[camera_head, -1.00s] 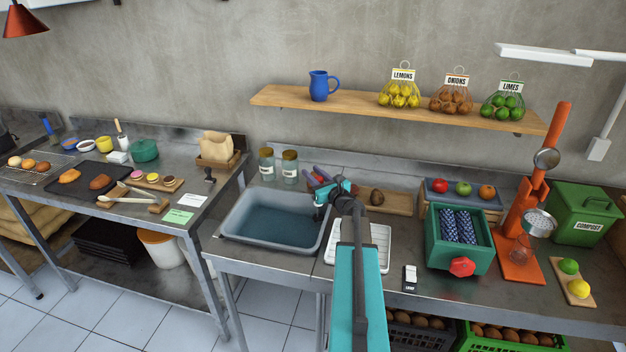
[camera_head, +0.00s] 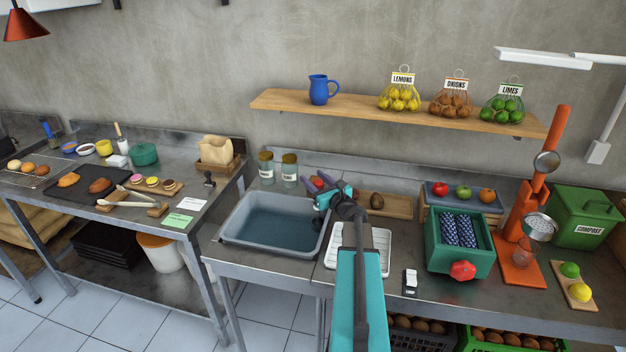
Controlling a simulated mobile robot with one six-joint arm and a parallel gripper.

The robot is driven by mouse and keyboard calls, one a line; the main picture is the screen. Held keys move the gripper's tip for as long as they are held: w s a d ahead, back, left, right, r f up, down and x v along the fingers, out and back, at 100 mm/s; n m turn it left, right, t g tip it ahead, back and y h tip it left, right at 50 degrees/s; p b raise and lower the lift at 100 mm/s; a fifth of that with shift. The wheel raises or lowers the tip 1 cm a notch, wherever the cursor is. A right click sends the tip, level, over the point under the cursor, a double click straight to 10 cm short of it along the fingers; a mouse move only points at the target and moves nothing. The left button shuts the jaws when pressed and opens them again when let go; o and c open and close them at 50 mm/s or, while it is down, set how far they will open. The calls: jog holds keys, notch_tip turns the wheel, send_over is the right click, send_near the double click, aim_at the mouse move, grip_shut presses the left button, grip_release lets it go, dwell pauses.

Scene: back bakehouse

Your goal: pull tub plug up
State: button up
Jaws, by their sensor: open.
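A grey tub (camera_head: 232,238) filled with dark blue water stands on the metal counter. I cannot make out its plug; the water or my arm may hide it. My gripper (camera_head: 317,212) is open above the tub's right rim, near its back right corner. Nothing shows between its jaws, though the fingertips are small and partly hidden by my wrist.
A white rack (camera_head: 376,262) lies right of the tub, partly behind my arm. Two glass jars (camera_head: 289,172) stand behind the tub. A wooden tray with an avocado (camera_head: 376,201) is behind the rack. A green box (camera_head: 433,247) and an orange press (camera_head: 530,220) stand further right.

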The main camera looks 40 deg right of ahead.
jog(key=b+v, duration=0.4)
jog(key=v, duration=0.9)
jog(key=shift+w+r, duration=0.1)
jog(key=shift+w, duration=0.05)
dwell(0.5)
